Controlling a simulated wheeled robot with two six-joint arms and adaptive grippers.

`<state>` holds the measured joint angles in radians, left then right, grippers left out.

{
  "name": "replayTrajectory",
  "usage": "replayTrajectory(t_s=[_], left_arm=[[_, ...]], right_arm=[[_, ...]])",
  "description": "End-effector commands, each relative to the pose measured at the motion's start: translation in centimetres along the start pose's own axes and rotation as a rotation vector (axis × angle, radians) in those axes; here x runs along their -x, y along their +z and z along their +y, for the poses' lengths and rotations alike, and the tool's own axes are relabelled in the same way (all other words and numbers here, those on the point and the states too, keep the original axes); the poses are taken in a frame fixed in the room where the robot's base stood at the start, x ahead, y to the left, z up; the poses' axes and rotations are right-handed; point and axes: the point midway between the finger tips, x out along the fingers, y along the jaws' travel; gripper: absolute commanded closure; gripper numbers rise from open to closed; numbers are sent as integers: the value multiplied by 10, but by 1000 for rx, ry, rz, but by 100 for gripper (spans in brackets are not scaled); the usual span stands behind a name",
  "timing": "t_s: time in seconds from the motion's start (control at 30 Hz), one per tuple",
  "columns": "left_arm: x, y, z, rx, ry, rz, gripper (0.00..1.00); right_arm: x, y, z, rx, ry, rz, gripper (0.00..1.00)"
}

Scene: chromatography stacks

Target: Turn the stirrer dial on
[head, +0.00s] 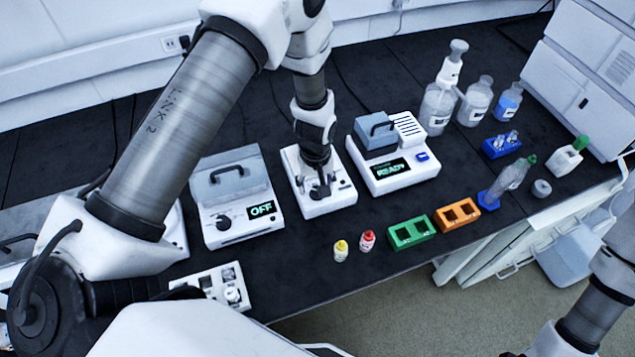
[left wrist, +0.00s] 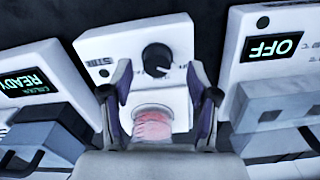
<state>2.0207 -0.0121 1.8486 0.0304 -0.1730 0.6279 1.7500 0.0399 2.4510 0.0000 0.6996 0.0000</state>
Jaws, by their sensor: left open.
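The stirrer (head: 344,201) is a white box on the dark bench, standing between two other instruments. In the left wrist view, its top face (left wrist: 97,48) carries a STIR label and a round black dial (left wrist: 157,58). A small pale mark shows on the dial's lower right. My left gripper (head: 320,188) points down over the stirrer and hides part of it in the head view. In the left wrist view the gripper (left wrist: 158,76) is open, one finger on each side and the dial between and just beyond the tips. I cannot tell whether they touch it. My right gripper is not in view.
A round vessel with pink-red contents (left wrist: 153,126) sits between the fingers, nearer my wrist. An instrument reading OFF (head: 232,218) stands left, one reading READY (head: 400,182) right. Yellow-capped (head: 341,252) and red-capped (head: 367,242) bottles stand near the front edge, beside a green rack (head: 411,243).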

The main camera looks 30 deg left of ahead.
Motion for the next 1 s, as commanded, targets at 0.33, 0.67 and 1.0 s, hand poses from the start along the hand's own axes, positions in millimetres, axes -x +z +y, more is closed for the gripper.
replayTrajectory(t_s=[0.33,0.67,1.0], left_arm=[[-22,0,0,0,1,1,40],[-22,0,0,0,1,0,100],[-23,0,0,-42,0,1,100]], right_arm=[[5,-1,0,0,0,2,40],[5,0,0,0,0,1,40],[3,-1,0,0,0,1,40]])
